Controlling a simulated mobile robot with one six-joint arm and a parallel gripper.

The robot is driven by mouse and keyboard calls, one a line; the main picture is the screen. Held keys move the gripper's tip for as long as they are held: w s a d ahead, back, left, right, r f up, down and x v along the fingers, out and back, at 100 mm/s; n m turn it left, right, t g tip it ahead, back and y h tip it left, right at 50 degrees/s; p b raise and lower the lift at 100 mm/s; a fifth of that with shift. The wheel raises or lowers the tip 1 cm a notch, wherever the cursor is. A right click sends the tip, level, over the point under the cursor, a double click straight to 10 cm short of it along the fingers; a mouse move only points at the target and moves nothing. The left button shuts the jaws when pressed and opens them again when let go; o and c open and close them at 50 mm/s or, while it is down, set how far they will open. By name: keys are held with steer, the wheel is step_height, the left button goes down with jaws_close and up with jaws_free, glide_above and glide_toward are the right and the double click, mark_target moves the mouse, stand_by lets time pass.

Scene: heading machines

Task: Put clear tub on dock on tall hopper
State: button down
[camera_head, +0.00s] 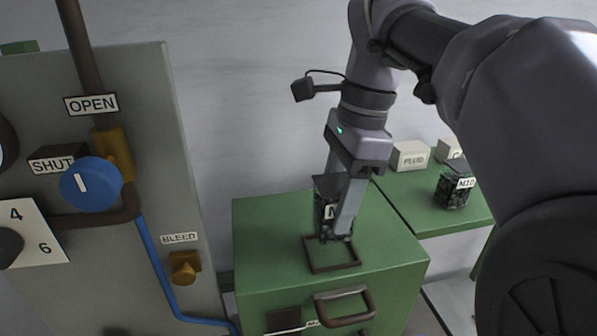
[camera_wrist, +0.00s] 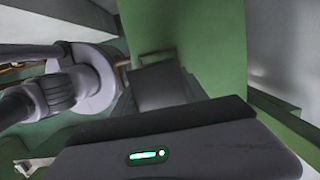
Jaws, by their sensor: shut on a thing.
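My gripper (camera_head: 337,228) points down over the green cabinet, which I take to be the tall hopper (camera_head: 262,238). It is shut on a see-through tub (camera_head: 322,188) with dark contents and a white label, mostly hidden by a finger; only an "M" shows. The dock (camera_head: 318,268) is a brown square frame on the cabinet's top. The tub is upright over the dock's back part; I cannot tell whether it touches. In the wrist view a dark block (camera_wrist: 160,86), probably the tub, hides part of the brown frame (camera_wrist: 157,56).
A similar tub labelled M10 (camera_head: 452,192) stands on a lower green surface (camera_head: 415,205) at right, near pale labelled blocks (camera_head: 410,156). A grey panel (camera_head: 165,130) with a blue knob (camera_head: 91,184) and valve stands at left. A brown handle (camera_head: 345,303) juts from the cabinet front.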

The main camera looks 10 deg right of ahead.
step_height(320, 180, down, 3)
steer(key=shift+s+r+b, duration=0.1)
steer(key=shift+s+b, duration=0.05)
steer(key=shift+b, duration=0.9)
steer(key=shift+f+b, duration=0.35)
steer(key=shift+f, duration=0.2)
steer(key=c, duration=0.5)
jaws_free()
